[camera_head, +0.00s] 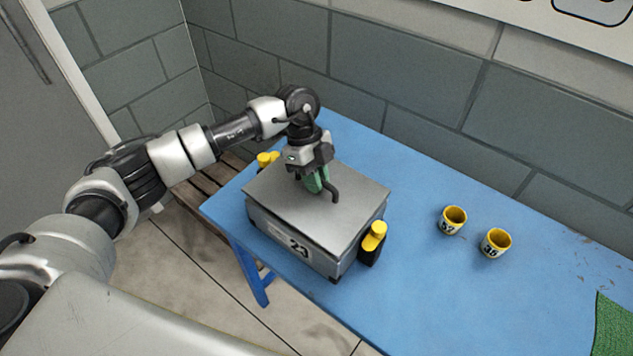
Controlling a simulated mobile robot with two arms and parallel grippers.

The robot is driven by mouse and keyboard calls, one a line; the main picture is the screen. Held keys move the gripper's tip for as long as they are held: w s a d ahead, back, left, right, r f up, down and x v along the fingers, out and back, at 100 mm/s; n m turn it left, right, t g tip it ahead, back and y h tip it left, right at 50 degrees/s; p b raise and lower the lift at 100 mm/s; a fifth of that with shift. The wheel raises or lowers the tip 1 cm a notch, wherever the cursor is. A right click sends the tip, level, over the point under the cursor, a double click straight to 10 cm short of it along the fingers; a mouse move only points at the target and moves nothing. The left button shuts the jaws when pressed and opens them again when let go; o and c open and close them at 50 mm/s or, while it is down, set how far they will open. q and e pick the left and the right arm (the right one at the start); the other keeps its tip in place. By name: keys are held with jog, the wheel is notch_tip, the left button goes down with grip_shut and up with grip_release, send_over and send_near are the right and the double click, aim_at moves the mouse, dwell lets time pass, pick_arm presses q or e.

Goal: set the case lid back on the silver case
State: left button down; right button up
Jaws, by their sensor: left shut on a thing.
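The silver case (286,246) stands on the blue table, with a label reading 23 on its front. The flat grey case lid (295,212) lies over the top of the case and covers its opening. Its edges run close to the case walls; I cannot tell whether it rests fully or hovers slightly. My left gripper (317,186) reaches down from above and is shut on the lid's dark handle (334,192) near the middle of the lid. The inside of the case is hidden. My right gripper is out of view.
Two yellow cups (453,220) (495,243) stand to the right on the blue table (420,290). A green mat (612,326) lies at the right edge. A block wall runs behind.

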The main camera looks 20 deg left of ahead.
pick_arm(q)
notch_tip(320, 180, down, 2)
jog(key=shift+f, duration=0.1)
jog(key=shift+f, duration=0.15)
jog(key=c, duration=1.1)
grip_release()
